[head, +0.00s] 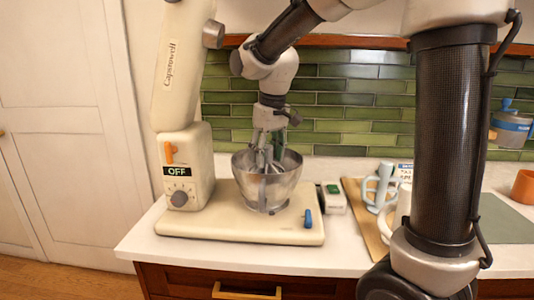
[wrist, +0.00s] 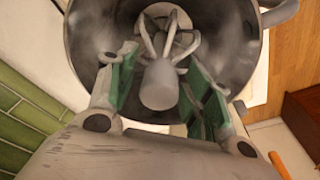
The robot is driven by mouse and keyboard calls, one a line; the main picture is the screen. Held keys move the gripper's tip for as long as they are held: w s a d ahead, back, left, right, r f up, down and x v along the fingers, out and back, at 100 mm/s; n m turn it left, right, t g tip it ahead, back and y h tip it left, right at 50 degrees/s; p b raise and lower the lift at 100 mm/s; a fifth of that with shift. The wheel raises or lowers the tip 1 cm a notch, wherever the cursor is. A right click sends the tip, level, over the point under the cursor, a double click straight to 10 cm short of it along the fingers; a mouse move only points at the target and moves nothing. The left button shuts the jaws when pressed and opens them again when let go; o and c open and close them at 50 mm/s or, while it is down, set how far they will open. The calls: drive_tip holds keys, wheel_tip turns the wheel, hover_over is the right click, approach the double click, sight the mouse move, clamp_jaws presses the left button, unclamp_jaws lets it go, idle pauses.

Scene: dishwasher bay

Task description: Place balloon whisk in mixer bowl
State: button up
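The steel mixer bowl (head: 285,184) sits on the cream base of the stand mixer (head: 187,165), whose head is tilted up. In the wrist view the bowl (wrist: 88,38) fills the upper half. The balloon whisk (wrist: 159,88) is inside the bowl's outline, its grey handle end toward my camera and its wire loops pointing down into the bowl. My gripper (wrist: 160,100) is open around the handle, with a visible gap at the left green pad. The right pad is close to the handle, and contact there is unclear. In the head view my gripper (head: 268,148) points down at the bowl's mouth; the whisk is hard to make out there.
A small white-and-green box (head: 333,198) stands right of the mixer. A wooden board (head: 372,222) with a pale blue mug-like item (head: 379,185) lies further right, partly behind my arm. A green tiled wall (head: 340,100) is behind. The counter's front edge is clear.

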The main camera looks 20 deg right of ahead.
sight(271, 165)
drive_tip(key=r, duration=0.3)
drive_tip(key=s+r, duration=0.1)
drive_tip(key=r, duration=0.7)
drive_tip(key=shift+s+d+r, duration=0.1)
drive_tip(key=shift+s+d, duration=0.15)
drive_tip(key=shift+d, duration=0.05)
drive_tip(key=s+d+f+m+t, duration=0.1)
drive_tip(key=s+d+f, duration=0.2)
drive_tip(key=s, duration=0.4)
drive_tip(key=s+d+f+m+t, duration=0.1)
drive_tip(key=s+d+f+m, duration=0.1)
drive_tip(key=s+d, duration=0.4)
drive_tip(key=s+d+f+m, duration=0.1)
drive_tip(key=s+d+f, duration=0.3)
drive_tip(key=s, duration=0.5)
drive_tip(key=shift+s+d+f+t+h, duration=0.25)
drive_tip(key=shift+d+f+t+h, duration=0.15)
drive_tip(key=shift+d, duration=0.25)
